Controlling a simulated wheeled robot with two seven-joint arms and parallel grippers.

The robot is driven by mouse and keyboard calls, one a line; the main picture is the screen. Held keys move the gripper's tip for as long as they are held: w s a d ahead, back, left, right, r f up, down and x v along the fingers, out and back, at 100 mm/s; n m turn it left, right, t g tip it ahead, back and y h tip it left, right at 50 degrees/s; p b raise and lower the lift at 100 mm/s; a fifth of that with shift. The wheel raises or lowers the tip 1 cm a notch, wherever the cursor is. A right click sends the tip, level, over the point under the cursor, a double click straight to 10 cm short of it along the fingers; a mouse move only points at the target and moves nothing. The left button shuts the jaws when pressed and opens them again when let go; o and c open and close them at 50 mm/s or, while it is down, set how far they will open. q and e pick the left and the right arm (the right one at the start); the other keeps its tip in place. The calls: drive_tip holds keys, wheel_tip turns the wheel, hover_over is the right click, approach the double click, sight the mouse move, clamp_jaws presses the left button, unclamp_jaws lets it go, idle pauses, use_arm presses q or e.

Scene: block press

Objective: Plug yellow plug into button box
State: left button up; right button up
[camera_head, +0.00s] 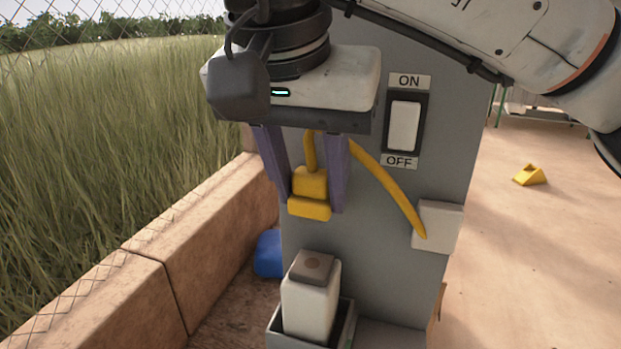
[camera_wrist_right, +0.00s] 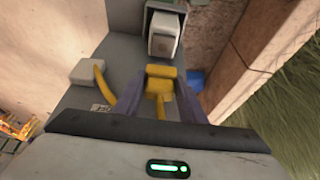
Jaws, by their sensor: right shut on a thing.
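The yellow plug (camera_head: 310,190) hangs between the two purple fingers of my right gripper (camera_head: 312,200), which is shut on it. A yellow cable (camera_head: 385,183) runs from the plug to a white box (camera_head: 438,226) on the grey cabinet's side. The button box (camera_head: 311,295) is a white block with a brownish top, standing in a grey tray below the plug. The plug is apart from it, above. In the right wrist view the plug (camera_wrist_right: 160,78) sits between the fingers, with the button box (camera_wrist_right: 165,35) beyond it. My left gripper is not in view.
The grey cabinet (camera_head: 375,262) carries an ON/OFF switch (camera_head: 404,125). A blue object (camera_head: 269,253) lies behind the cabinet's left edge. A low stone wall (camera_head: 150,262) and wire fence run along the left. A yellow block (camera_head: 528,175) lies on open ground at right.

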sight(308, 215)
drive_tip(key=shift+f, duration=0.15)
drive_tip(key=shift+f, duration=1.1)
wheel_tip(308, 215, down, 3)
drive_tip(key=b, duration=0.2)
drive_tip(key=shift+f+b, duration=0.15)
drive_tip(key=shift+b, duration=0.25)
drive_tip(key=shift+p, duration=0.55)
idle(0.7)
drive_tip(key=shift+f+b, duration=0.5)
drive_tip(key=shift+f, duration=0.15)
idle(0.3)
drive_tip(key=o, duration=1.1)
